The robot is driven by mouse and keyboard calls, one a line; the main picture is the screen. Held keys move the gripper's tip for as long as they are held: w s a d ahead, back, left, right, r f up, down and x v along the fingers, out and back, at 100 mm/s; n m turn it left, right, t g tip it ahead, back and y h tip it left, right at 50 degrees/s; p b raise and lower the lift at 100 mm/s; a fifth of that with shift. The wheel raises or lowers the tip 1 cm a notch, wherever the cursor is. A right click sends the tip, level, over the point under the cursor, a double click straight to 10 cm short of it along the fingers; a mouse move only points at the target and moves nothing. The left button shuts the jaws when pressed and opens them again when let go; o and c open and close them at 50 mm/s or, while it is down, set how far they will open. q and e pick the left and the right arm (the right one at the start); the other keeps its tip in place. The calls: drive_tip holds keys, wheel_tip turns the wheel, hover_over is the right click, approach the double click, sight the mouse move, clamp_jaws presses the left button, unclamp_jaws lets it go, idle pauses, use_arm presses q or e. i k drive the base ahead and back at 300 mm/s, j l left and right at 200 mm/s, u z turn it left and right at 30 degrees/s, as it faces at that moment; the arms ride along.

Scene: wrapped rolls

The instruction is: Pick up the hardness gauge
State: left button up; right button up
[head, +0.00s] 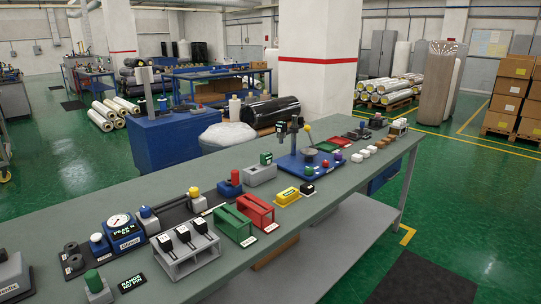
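I cannot tell for sure which item is the hardness gauge. A blue instrument with a round white dial and a green "PEAK N" readout (123,232) stands at the left front of the long grey bench (330,215). A small dark device with a green display (266,158) sits at a light grey block (260,176) mid-bench. A yellow flat item (288,195) lies in front of it, beside a small black and white one (307,190). Neither of my grippers is in view.
Red (256,210) and green (233,224) holders and a grey rack with black-topped pieces (185,250) crowd the bench front. A blue base with an upright stand (297,160) is farther back.

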sight(282, 127)
drive_tip(key=i+l+u, duration=0.1)
drive_tip(key=u, duration=0.35)
drive_tip(key=i+l+u, duration=0.1)
drive_tip(key=u, duration=0.4)
drive_tip(key=l+u, duration=0.3)
drive_tip(key=u, duration=0.15)
drive_tip(key=i+l, duration=0.05)
